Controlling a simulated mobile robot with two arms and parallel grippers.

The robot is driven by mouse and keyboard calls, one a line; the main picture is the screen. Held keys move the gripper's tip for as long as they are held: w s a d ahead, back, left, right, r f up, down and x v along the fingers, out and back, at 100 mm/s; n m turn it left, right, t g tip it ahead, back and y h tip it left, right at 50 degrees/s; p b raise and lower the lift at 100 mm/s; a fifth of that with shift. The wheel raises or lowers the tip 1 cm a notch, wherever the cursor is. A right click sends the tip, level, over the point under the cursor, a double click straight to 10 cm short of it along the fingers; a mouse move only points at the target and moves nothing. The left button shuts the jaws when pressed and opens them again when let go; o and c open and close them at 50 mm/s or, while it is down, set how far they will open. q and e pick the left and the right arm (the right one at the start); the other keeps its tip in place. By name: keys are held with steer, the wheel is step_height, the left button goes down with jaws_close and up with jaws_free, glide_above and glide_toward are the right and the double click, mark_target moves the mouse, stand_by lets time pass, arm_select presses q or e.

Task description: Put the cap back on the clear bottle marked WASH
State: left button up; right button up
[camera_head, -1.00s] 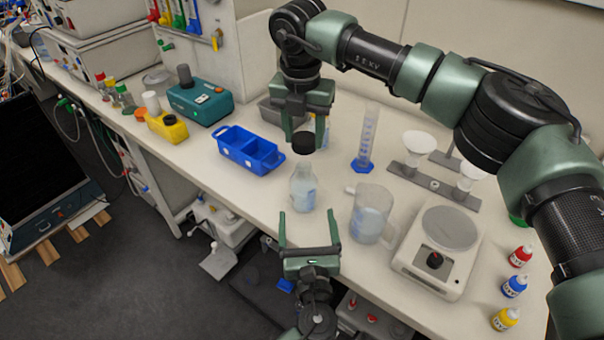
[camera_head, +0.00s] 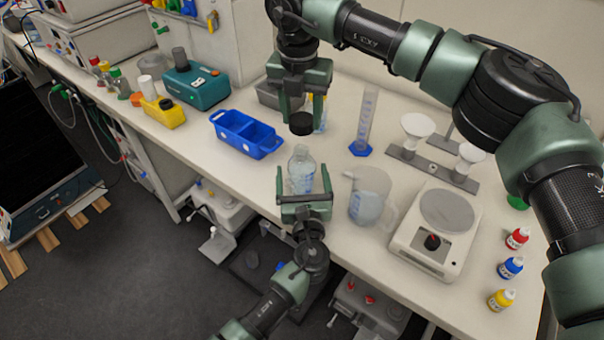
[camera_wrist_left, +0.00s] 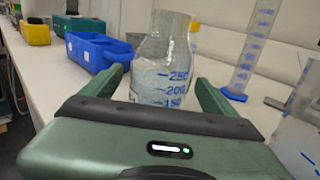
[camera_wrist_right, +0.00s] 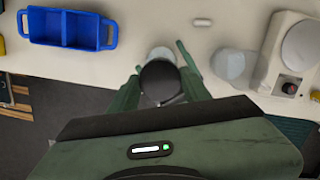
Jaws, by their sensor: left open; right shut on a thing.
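The clear bottle (camera_head: 301,168) stands uncapped near the bench's front edge, with some liquid in it. Blue graduations show on it in the left wrist view (camera_wrist_left: 165,70); I cannot read the word WASH. My left gripper (camera_head: 303,173) is open, its fingers on either side of the bottle. In the left wrist view a finger stands on each side of it. My right gripper (camera_head: 302,112) is shut on the black cap (camera_head: 301,124) and holds it above the bottle's mouth, apart from it. In the right wrist view the cap (camera_wrist_right: 161,82) partly hides the bottle (camera_wrist_right: 161,54).
A pitcher (camera_head: 369,197) stands just right of the bottle, and a balance (camera_head: 435,232) beyond it. A blue tray (camera_head: 245,133) is to the left. A measuring cylinder (camera_head: 366,120) and a funnel stand (camera_head: 430,168) are behind. Small dropper bottles (camera_head: 510,268) stand at the right.

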mark_target(302, 133)
arm_select(q)
steer(key=shift+w+a, duration=0.15)
steer(key=shift+w, duration=1.65)
arm_select(e)
steer(key=shift+w, duration=0.1)
arm_select(q)
steer(key=shift+s, duration=0.1)
jaws_close()
arm_select(e)
steer(key=shift+f, duration=2.5)
steer(key=shift+f, duration=0.9)
steer(key=shift+f, duration=0.55)
